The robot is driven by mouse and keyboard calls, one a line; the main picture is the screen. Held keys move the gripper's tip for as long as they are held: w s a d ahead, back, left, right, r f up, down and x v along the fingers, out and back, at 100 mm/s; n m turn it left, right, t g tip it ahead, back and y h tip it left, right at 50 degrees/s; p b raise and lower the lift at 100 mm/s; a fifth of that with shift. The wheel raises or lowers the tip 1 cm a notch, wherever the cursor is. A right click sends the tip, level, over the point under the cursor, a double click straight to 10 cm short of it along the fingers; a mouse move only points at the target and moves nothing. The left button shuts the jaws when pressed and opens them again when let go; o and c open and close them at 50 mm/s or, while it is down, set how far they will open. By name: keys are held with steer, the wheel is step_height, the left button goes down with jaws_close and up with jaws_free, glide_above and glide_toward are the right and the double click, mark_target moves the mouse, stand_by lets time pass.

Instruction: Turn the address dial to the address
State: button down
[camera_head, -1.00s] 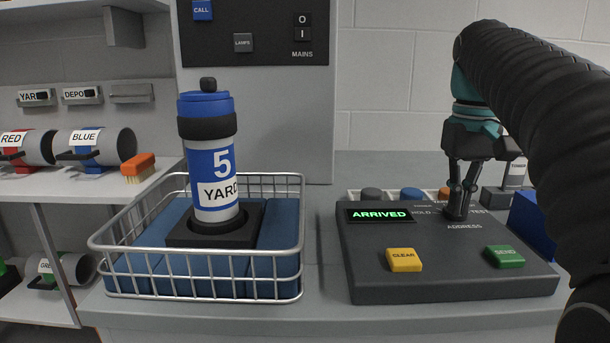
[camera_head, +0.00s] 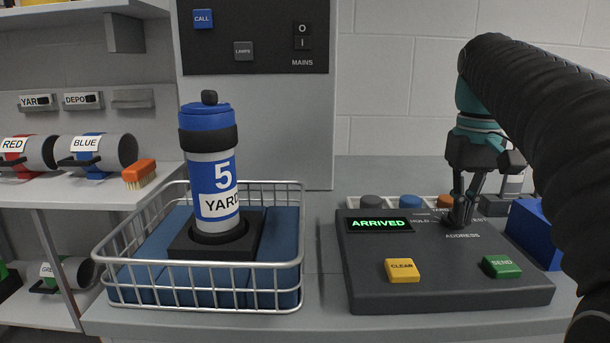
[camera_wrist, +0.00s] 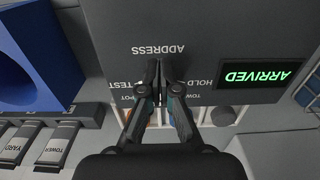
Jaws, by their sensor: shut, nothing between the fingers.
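The dark control console (camera_head: 450,290) stands on the counter with a lit display (camera_head: 379,224) reading ARRIVED. My gripper (camera_head: 462,222) is shut, its fingertips down at the address dial's place above the word ADDRESS. The dial itself is hidden by the fingers, so its setting cannot be read, and I cannot tell whether they touch it. In the wrist view my gripper (camera_wrist: 157,68) has its fingertips together below the upside-down ADDRESS label, between the words TEST and HOLD. A blue-capped carrier (camera_head: 212,170) marked 5 and YARD stands slightly tilted in a black holder.
A wire basket (camera_head: 205,302) with blue padding surrounds the holder at left. The console has a yellow CLEAR button (camera_head: 402,270) and a green SEND button (camera_head: 501,266). A blue box (camera_head: 535,232) is right of the console. Shelves with RED and BLUE carriers are at far left.

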steer(key=shift+d+r, duration=0.1)
steer(key=shift+d, duration=0.05)
steer(key=shift+d, duration=0.3)
steer(key=shift+w+d, duration=0.1)
steer(key=shift+d, duration=0.05)
steer(key=shift+s, duration=0.2)
steer(key=shift+s+d, duration=0.15)
steer(key=shift+s, duration=0.05)
steer(key=shift+r, duration=2.95)
